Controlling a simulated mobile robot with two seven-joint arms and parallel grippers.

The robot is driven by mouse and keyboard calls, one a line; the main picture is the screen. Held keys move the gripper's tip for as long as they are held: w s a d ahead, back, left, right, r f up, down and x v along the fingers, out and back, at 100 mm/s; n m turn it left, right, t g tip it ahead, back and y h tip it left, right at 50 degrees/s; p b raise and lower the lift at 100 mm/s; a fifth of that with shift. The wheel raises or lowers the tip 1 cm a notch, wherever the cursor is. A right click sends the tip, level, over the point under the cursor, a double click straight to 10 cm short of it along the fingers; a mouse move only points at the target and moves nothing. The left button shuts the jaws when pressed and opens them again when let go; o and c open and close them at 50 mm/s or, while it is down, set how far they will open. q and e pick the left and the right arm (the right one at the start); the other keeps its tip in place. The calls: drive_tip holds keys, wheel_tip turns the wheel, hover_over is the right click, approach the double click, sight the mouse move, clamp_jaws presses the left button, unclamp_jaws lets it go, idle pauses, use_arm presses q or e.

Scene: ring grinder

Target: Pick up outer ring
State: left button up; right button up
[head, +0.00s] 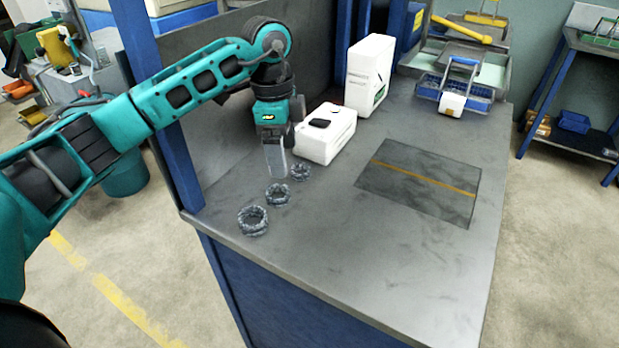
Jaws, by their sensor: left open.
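Three dark metal rings lie in a slanted row on the grey workbench (350,260). The largest ring (243,224) is nearest the front left edge. A middle ring (277,204) lies behind it. The smallest ring (300,179) is farthest back. I cannot tell from their look which is the outer ring. My left gripper (274,172) points down with its fingers just above the bench, left of the smallest ring and behind the middle one. It is open and nothing shows between its fingers. My right gripper is not in view.
A low white box (316,148) with a black item on top stands right beside the left gripper. A taller white box (369,75) stands behind. A dark mat (410,200) with an orange line lies at right. A blue basket (428,90) stands at the back. The bench front is clear.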

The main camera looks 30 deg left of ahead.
use_arm(q)
drive_tip(key=w+a+r, duration=0.1)
drive_tip(key=a, duration=0.1)
drive_tip(key=n+y, duration=0.1)
hover_over(277, 187)
drive_tip(key=s+d, duration=0.2)
drive_tip(key=f, duration=0.7)
drive_tip(key=shift+w+a+f, duration=0.15)
drive_tip(key=shift+w, duration=0.1)
drive_tip(key=shift+s+a+f, duration=0.1)
drive_tip(key=shift+f, duration=1.2)
drive_tip(key=shift+a+f, duration=0.1)
drive_tip(key=shift+f, duration=1.2)
drive_tip(key=c, duration=1.2)
drive_tip(key=shift+r, duration=0.1)
